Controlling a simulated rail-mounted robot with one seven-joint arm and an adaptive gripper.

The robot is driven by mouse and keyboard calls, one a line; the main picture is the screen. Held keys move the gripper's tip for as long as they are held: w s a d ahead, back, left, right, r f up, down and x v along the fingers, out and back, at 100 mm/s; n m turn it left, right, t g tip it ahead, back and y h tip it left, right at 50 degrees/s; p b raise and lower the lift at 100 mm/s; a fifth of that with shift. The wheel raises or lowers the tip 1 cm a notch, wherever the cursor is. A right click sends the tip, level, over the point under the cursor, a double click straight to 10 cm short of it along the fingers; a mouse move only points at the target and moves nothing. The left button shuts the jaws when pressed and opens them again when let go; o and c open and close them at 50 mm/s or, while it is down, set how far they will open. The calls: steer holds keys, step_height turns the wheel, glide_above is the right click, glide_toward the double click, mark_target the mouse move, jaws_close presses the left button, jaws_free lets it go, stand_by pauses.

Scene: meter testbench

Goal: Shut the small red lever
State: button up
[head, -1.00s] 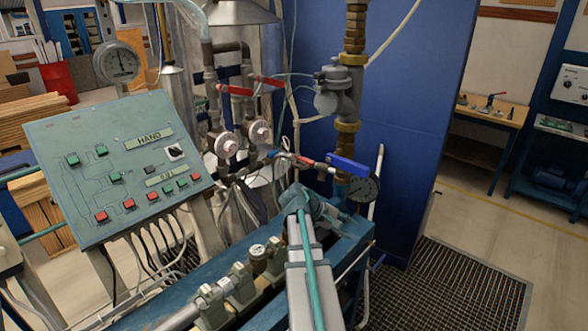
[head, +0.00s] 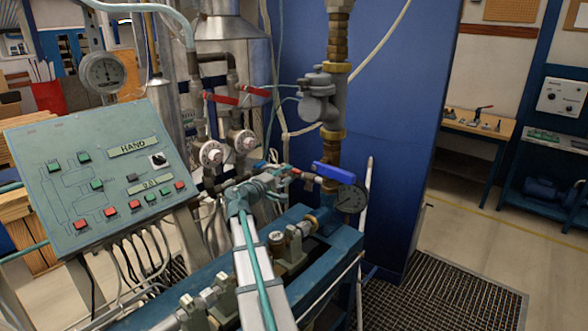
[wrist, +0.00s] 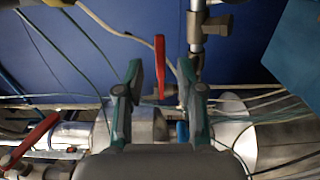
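The small red lever (head: 295,171) sits on the thin piping left of the blue-handled valve in the head view, just beyond my gripper. In the wrist view a red lever (wrist: 160,66) stands upright between my gripper's fingertips (wrist: 162,76), with gaps on both sides. It appears to be the same small lever. My gripper (head: 275,182) is open and holds nothing. In the head view its fingers are hard to make out against the pipes, and I cannot tell whether they touch anything there.
A blue valve handle (head: 334,173) and a pressure gauge (head: 350,200) are close on the right. Two larger red levers, one left (head: 220,98) and one right (head: 255,91), are on the pipes behind. A sloping control panel (head: 100,180) stands left. Thin hoses cross behind the fingers.

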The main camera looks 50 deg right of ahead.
mark_target(293, 172)
steer(key=shift+s+d+p, duration=0.2)
steer(key=shift+d+p, duration=0.45)
steer(key=shift+d, duration=1.7)
jaws_close()
